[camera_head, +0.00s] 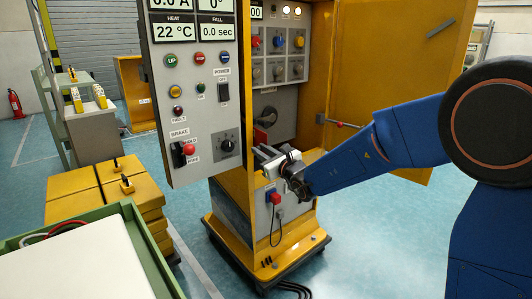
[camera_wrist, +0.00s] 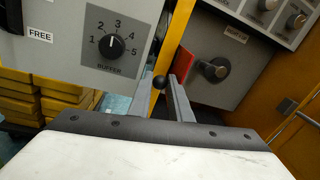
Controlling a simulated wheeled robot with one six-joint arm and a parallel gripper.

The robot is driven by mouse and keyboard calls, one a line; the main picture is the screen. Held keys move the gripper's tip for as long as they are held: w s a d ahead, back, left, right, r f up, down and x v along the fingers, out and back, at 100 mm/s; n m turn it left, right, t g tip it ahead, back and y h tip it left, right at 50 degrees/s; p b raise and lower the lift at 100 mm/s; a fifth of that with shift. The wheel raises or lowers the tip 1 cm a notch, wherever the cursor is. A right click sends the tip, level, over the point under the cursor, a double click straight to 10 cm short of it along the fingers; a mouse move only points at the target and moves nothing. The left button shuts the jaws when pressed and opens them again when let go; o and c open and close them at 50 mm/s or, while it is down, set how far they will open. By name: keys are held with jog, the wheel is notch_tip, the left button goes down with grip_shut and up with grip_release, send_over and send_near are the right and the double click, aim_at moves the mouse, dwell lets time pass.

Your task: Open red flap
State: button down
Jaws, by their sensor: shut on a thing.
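I cannot tell which is the red flap. My gripper (camera_head: 264,153) is at the cabinet opening, by the edge of the control panel. In the wrist view its fingers (camera_wrist: 162,84) are close around a small black ball knob (camera_wrist: 158,82), left of the red piece and apart from it.
The control panel (camera_head: 195,95) with buttons and displays stands left of my gripper. An open yellow door (camera_head: 400,80) is behind my arm. Yellow blocks (camera_head: 105,190) and a green-edged table (camera_head: 130,225) are at the left. Open blue floor lies to the right.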

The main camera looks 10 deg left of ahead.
jog(key=shift+f, duration=0.1)
jog(key=c, duration=1.6)
grip_release()
jog(key=shift+s, duration=0.1)
jog(key=v, duration=1.7)
jog(key=shift+s, duration=0.25)
